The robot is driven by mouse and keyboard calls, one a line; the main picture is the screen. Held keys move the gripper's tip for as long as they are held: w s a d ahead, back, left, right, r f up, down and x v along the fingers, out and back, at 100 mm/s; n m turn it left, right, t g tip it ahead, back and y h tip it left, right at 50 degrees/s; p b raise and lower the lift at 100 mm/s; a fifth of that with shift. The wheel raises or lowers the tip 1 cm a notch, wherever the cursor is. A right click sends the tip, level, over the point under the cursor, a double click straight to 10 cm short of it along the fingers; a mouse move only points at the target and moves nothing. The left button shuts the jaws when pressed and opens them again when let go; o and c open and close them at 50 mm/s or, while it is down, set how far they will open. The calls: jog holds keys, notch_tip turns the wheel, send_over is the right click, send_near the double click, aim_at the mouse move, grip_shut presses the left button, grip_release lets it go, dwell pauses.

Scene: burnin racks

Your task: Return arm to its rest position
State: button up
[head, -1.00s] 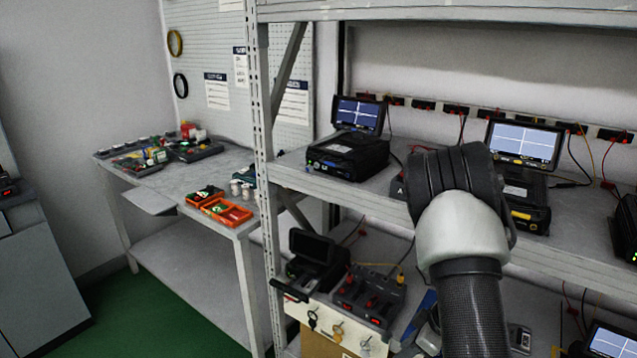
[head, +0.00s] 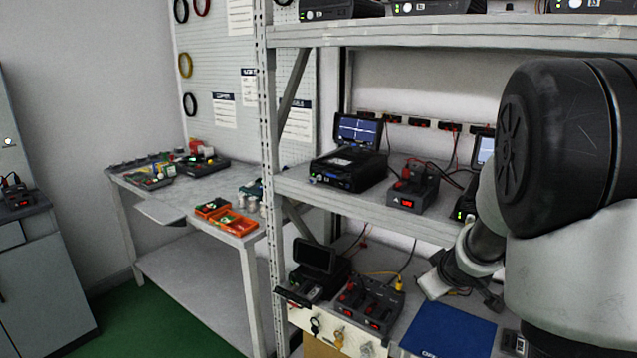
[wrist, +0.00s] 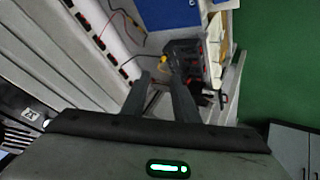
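My gripper (wrist: 161,75) shows in the wrist view with its two dark fingers apart and nothing held between them. In the head view my arm fills the right side, with its large black and white joint close to the camera. The far end of the arm is in front of the shelf rack (head: 380,207), over the lower shelf near a blue mat (head: 450,330).
The middle shelf carries a black tester with a screen (head: 350,165) and a small charger (head: 412,188). The lower shelf holds a battery dock (head: 362,302) and another device (head: 315,268). A side table (head: 180,208) with orange bins (head: 232,222) stands left. Green floor (head: 165,320) is clear there.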

jog(key=s+r+m+h, duration=0.25)
jog(key=s+r, duration=0.35)
jog(key=r, duration=0.3)
jog(key=s+a+r+m+g+y, duration=0.2)
jog(key=s+a, duration=0.4)
jog(key=s, duration=0.6)
jog(key=s+a+r+m+g+y, duration=0.1)
jog(key=s+a+r+y, duration=0.1)
jog(key=s+a, duration=0.75)
jog(key=s+d+r+p, duration=0.1)
jog(key=d+r+p, duration=0.2)
jog(key=r+p, duration=1)
jog(key=shift+s+r+p, duration=0.3)
jog(key=shift+r+p, duration=0.05)
jog(key=shift+p, duration=0.15)
